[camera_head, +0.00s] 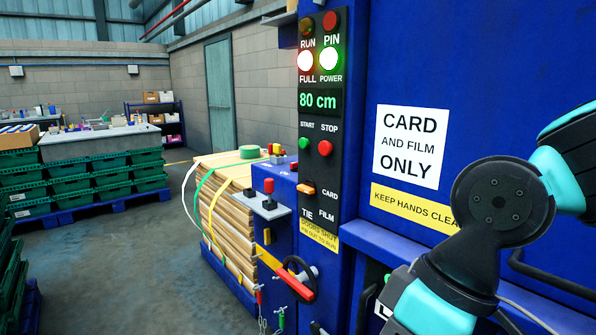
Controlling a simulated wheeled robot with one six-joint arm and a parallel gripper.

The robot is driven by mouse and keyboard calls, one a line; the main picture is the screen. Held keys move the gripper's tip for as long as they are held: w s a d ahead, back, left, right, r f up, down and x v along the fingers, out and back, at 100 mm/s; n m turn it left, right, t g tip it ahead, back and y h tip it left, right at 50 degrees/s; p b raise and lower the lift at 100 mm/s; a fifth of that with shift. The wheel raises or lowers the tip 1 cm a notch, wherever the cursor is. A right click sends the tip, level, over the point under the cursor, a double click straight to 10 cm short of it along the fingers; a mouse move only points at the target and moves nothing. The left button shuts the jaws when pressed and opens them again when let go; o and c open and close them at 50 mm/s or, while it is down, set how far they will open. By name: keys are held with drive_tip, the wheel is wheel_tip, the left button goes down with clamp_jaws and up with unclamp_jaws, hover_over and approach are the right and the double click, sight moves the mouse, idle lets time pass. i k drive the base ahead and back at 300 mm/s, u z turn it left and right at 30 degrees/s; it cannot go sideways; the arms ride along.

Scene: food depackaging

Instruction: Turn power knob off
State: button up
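The blue machine (370,60) fills the right half and carries a black control panel (318,165). The lamp above the word POWER (329,59) glows white with a green edge, and the lamp above FULL (306,61) glows white with a red edge. The display (318,100) reads 80 cm. Below are a green START button (304,144), a red STOP button (325,148) and an orange selector (306,189) by CARD and FILM. No knob labelled as power is readable. My arm's links cover the lower right; my gripper is out of view.
A blue box (272,212) with a red-topped lever (269,186) stands beside the panel. A strapped cardboard stack (232,215) is behind it. Green crates (85,180) stand left; the floor between is open.

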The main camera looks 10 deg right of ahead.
sight(293, 166)
drive_tip(key=u, duration=0.6)
drive_tip(key=i, duration=1)
drive_tip(key=u, duration=0.85)
drive_tip(key=i, duration=1.75)
drive_tip(key=z, duration=1.35)
drive_tip(key=i, duration=0.55)
drive_tip(key=z, duration=0.5)
